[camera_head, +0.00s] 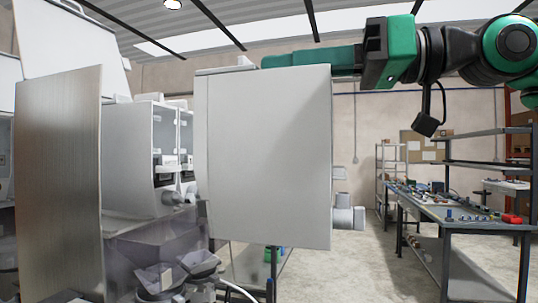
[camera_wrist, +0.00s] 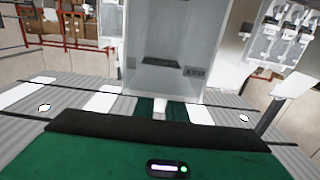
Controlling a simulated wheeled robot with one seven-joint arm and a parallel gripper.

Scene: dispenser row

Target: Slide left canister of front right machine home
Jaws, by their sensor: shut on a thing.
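A tall pale grey canister (camera_head: 268,155) hangs upright in the middle of the head view, with a round grey outlet (camera_head: 347,218) low on its right. My gripper (camera_head: 300,60) reaches in from the right along its top; the fingertips are hidden there. In the wrist view the canister (camera_wrist: 170,75) shows beyond my green gripper body, and a small white tab (camera_wrist: 160,108) is at my gripper. My gripper is shut on the canister's top. The dispensing machine (camera_head: 155,160), with white canisters, stands behind and left. Its open canister place is not clearly visible.
A brushed metal panel (camera_head: 58,180) stands close at the left. Dark scoop-like cups (camera_head: 180,275) sit below the machine. A workbench (camera_head: 460,222) with small parts and a shelf rack (camera_head: 392,170) stand at the right. The floor between is clear.

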